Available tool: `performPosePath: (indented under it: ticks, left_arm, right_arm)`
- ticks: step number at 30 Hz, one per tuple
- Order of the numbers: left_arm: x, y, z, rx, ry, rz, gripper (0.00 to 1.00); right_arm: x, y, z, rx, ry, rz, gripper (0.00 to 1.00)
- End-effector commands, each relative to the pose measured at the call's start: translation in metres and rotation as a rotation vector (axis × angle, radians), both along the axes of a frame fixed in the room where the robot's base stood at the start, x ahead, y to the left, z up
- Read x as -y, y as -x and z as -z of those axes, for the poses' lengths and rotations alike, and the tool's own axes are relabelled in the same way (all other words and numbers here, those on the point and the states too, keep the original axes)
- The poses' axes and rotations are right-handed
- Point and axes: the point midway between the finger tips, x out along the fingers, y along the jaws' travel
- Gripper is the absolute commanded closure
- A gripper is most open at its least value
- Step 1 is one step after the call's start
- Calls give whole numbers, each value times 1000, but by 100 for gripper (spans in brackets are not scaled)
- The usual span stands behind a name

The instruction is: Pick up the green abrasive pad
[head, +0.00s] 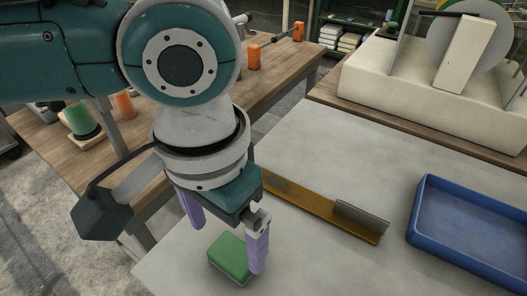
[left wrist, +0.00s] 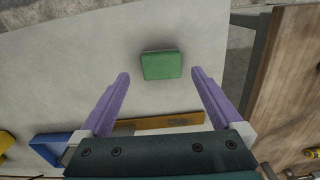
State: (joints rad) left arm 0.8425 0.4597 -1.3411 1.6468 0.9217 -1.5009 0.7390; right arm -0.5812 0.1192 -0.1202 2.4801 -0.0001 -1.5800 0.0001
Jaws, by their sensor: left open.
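The green abrasive pad (head: 231,257) lies on the light grey table top near the table's left edge in the head view. In the left wrist view the pad (left wrist: 161,65) is ahead of the fingertips, roughly centred between their lines. My left gripper (head: 228,240) points down over the table, its purple fingers apart and empty. In the head view one finger partly covers the pad's right edge. The left gripper (left wrist: 158,78) also shows open in the wrist view. Contact with the pad cannot be made out. My right gripper is not in view.
A brown and grey scraper-like strip (head: 330,212) lies right of the gripper. A blue tray (head: 468,236) stands farther right. A wooden bench (head: 285,75) with orange and green items is behind. A cream machine (head: 430,90) stands at the back right.

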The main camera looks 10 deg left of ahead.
Motion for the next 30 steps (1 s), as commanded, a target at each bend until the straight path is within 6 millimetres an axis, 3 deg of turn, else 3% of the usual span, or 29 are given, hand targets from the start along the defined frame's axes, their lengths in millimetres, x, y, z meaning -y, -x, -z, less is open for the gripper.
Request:
performPosePath:
  ticks: [12, 20, 30]
  left_arm:
    - [2, -9, 53, 1, 0, 2, 0]
    - [2, -9, 55, 2, 1, 2, 0]
    - [2, -9, 55, 2, 1, 2, 38]
  right_arm:
    - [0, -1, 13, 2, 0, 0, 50]
    - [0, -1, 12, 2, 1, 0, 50]
    - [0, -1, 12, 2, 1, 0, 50]
